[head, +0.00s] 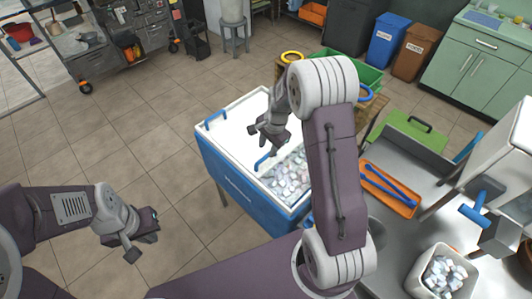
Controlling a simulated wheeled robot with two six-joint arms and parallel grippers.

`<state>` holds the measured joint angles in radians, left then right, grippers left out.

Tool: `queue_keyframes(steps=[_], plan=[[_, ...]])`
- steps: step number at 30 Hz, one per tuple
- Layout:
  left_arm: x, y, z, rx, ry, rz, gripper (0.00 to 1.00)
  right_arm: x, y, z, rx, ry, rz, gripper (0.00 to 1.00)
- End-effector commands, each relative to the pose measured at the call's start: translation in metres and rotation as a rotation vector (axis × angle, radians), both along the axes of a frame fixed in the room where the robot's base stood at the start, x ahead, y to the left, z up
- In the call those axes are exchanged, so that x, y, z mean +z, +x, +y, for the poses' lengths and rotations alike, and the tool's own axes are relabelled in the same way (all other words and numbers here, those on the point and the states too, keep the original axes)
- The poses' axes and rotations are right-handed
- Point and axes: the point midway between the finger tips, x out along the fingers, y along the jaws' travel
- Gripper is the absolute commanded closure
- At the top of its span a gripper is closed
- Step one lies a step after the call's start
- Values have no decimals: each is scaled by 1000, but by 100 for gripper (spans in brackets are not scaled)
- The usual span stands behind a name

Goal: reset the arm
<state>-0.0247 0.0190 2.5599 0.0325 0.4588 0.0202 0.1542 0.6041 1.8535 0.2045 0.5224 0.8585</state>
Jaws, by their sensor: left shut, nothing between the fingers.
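My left gripper (143,238) hangs over the bare tiled floor at the lower left, shut and empty, apart from any object. My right gripper (268,141) is over the blue-and-white ice chest (238,183), near a blue handle (263,161) on its white top. I cannot tell whether it touches that handle, or whether its fingers are open or shut. My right arm crosses the middle of the view and hides part of the chest.
Ice (288,178) shows in the chest's open part. At right, the steel counter holds an orange tray (388,190) with blue tongs, a white ice bucket (441,272) and a machine with a blue handle (474,211). Bins stand behind.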

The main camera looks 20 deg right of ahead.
Motion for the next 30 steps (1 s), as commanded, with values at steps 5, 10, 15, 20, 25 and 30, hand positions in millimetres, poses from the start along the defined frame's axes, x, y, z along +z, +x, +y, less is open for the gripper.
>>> queue_keyframes(steps=[5,10,15,20,25,30], plan=[[1,0,0,0,0,0,100,28,-5,-3,1,-1,-3,64],[1,0,0,0,0,0,100,35,-7,-3,0,0,0,64],[1,0,0,0,0,0,100,34,-7,-3,0,0,1,64],[1,0,0,0,0,0,100,34,-7,-3,0,0,0,64],[1,0,0,0,0,0,100,50,0,8,29,-6,-37,64],[1,0,0,0,0,0,100,80,-60,46,230,-51,-56,64]])
